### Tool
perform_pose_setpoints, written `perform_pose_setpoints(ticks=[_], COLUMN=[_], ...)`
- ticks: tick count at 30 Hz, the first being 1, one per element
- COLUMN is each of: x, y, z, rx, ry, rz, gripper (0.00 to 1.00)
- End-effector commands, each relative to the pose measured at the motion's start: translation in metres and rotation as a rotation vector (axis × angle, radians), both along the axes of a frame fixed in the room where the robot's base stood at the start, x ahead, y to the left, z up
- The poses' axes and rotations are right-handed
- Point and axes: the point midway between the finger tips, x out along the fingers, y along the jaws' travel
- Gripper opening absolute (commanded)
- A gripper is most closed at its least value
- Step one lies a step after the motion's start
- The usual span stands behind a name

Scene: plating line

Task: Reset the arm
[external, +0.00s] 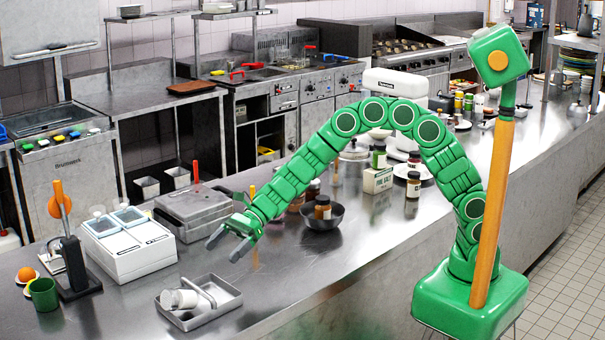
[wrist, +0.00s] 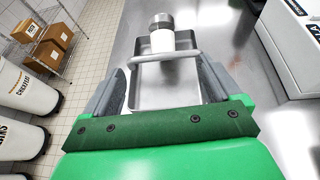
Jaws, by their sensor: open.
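My green arm reaches left over the steel counter, and my gripper (external: 229,243) is open and empty above the counter surface. In the wrist view my gripper (wrist: 162,98) shows its two grey fingers apart. A white jar with a grey lid (wrist: 160,32) is in the tray. In the external view the tray (external: 222,291) stands at the front left, and the white jar (external: 180,299) lies on its side in it. My gripper is behind and above the tray, apart from it.
A white two-lidded unit (external: 130,250) stands left of my gripper. A bowl with a jar (external: 322,214) and a salt box (external: 377,180) are right of it, near the arm. A green mug (external: 43,294) stands at the far left. The counter right of the tray is clear.

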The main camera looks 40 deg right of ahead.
Motion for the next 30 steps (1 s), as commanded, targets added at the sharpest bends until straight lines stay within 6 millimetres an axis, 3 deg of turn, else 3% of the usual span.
perform_pose_setpoints(ticks=[7, 11, 19, 30], x=[0.000, -0.004, -0.025, -0.063], y=[-0.003, -0.019, -0.083, -0.188], z=[0.003, 0.015, 0.058, 0.083], rx=[0.000, -0.001, -0.015, -0.101], ry=[-0.011, -0.067, -0.296, -0.588], rz=[0.008, 0.049, 0.219, 0.464], gripper=[0.91, 0.91, 0.91, 0.91])
